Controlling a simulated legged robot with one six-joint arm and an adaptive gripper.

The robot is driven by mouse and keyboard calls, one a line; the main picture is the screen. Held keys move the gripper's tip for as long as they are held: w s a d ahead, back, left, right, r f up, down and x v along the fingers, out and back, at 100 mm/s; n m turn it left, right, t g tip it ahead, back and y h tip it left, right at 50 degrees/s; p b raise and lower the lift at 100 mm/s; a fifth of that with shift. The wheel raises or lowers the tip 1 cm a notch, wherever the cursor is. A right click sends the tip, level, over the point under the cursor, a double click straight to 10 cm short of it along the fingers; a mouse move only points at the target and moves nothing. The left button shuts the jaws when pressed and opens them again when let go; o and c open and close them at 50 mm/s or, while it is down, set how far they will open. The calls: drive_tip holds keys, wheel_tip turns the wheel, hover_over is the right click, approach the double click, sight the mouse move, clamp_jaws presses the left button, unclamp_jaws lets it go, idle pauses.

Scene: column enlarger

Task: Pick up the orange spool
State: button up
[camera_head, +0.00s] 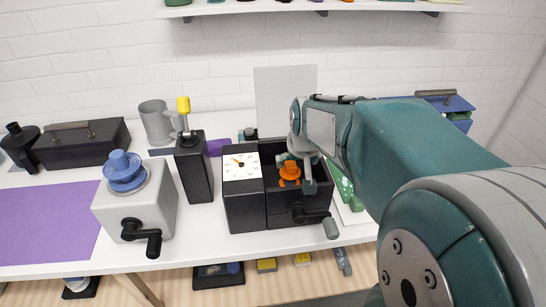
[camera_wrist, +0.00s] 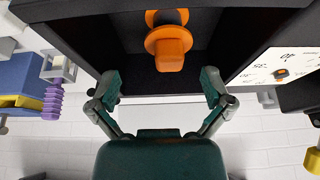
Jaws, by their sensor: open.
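The orange spool (camera_head: 289,172) is inside a black open-topped box (camera_head: 290,212) in the head view, partly covered by my gripper. In the wrist view the spool (camera_wrist: 168,44) shows clearly, with a round flange and a narrower end, against the dark inside of the box. My gripper (camera_wrist: 161,84) is open and empty, its two green fingers spread at the box's edge, one to each side of the spool's line. In the head view my gripper (camera_head: 297,166) hangs over the box, close to the spool. I see no contact with it.
A white dial (camera_head: 241,167) tops the black block left of the spool's box. A crank handle (camera_head: 312,214) sticks out in front. A tall black block with a yellow knob (camera_head: 183,104) and a grey crank box (camera_head: 140,215) stand farther left. A grey panel (camera_head: 285,95) rises behind.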

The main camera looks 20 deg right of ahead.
sight(289, 171)
drive_tip(key=shift+w+a+f, duration=0.15)
drive_tip(key=shift+w+f, duration=0.2)
drive_tip(key=shift+f, duration=0.4)
drive_tip(key=x, duration=0.4)
drive_tip(key=shift+w+a, duration=0.3)
drive_tip(key=shift+w, duration=0.05)
drive_tip(key=shift+w+d+f, duration=0.2)
drive_tip(key=shift+d+f, duration=0.1)
drive_tip(key=shift+f, duration=0.1)
drive_tip(key=shift+a, duration=0.2)
drive_tip(key=c, duration=1)
